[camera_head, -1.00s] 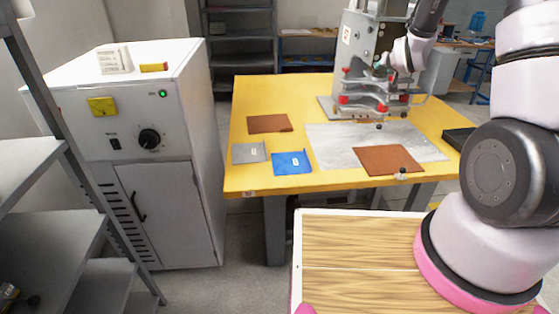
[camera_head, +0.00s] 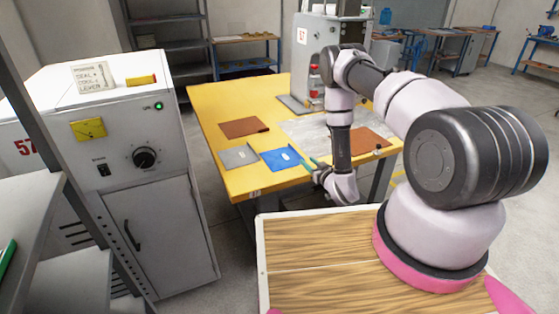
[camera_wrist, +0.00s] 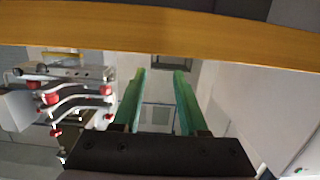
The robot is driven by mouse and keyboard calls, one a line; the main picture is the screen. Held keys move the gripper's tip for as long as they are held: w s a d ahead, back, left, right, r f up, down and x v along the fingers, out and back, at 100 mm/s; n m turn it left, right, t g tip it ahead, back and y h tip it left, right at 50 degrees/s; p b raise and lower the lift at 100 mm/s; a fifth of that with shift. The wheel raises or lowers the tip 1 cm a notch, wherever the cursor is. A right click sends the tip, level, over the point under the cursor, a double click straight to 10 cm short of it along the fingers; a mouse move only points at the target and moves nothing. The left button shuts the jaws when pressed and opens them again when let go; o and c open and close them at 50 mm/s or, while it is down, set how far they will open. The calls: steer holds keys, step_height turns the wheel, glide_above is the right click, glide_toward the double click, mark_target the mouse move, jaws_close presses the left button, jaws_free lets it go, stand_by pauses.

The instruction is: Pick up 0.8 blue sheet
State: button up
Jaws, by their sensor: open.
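The blue sheet (camera_head: 274,163), with a small white label, lies flat near the front edge of the yellow table (camera_head: 215,110) in the head view. A grey sheet (camera_head: 230,160) with a similar label lies just left of it. My gripper (camera_head: 313,163) shows at the table's front edge, a little right of the blue sheet, with its green fingers partly hidden. In the wrist view my gripper (camera_wrist: 158,88) has its two green fingers apart with nothing between them. The blue sheet does not show in the wrist view. A yellow edge crosses its top.
A press (camera_head: 318,60) stands at the table's back. A white cabinet (camera_head: 165,215) stands left, with a floor gap before the table.

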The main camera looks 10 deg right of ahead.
mark_target(281, 157)
steer(key=x, duration=0.4)
steer(key=shift+a, duration=0.1)
steer(key=shift+d+x, duration=0.15)
steer(key=shift+x, duration=1.4)
steer(key=shift+d+x, duration=0.15)
steer(key=shift+x, duration=1.45)
steer(key=shift+f, duration=0.1)
jaws_close()
